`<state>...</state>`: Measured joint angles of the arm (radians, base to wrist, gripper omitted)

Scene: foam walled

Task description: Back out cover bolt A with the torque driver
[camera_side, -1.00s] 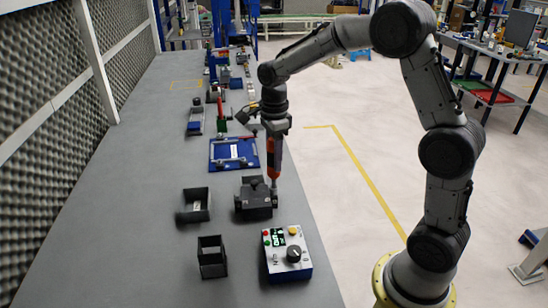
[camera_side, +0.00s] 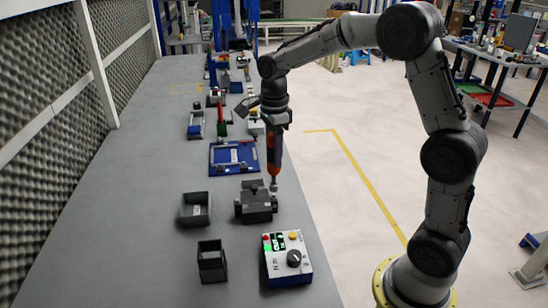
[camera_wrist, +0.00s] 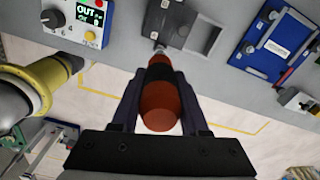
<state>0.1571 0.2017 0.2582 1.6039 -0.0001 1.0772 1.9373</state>
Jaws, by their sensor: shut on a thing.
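My gripper (camera_side: 275,124) is shut on the red and black torque driver (camera_side: 273,154), which hangs upright with its tip down. The driver also fills the middle of the wrist view (camera_wrist: 159,106), between my two fingers (camera_wrist: 158,84). Its grey tip is at the right edge of the dark cover block (camera_side: 255,204); I cannot tell whether it touches. In the wrist view the block (camera_wrist: 180,24) lies just beyond the tip. Bolt A cannot be made out clearly. The controller box (camera_side: 286,270), blue and white with a black knob, shows "OUT" on its lit display (camera_wrist: 89,14).
Two dark open bins (camera_side: 196,209) (camera_side: 212,262) stand left of the block and controller. A blue fixture plate (camera_side: 233,157) lies behind the block, with several more items farther back. A foam wall (camera_side: 50,110) borders the bench. The bench's left side is clear.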

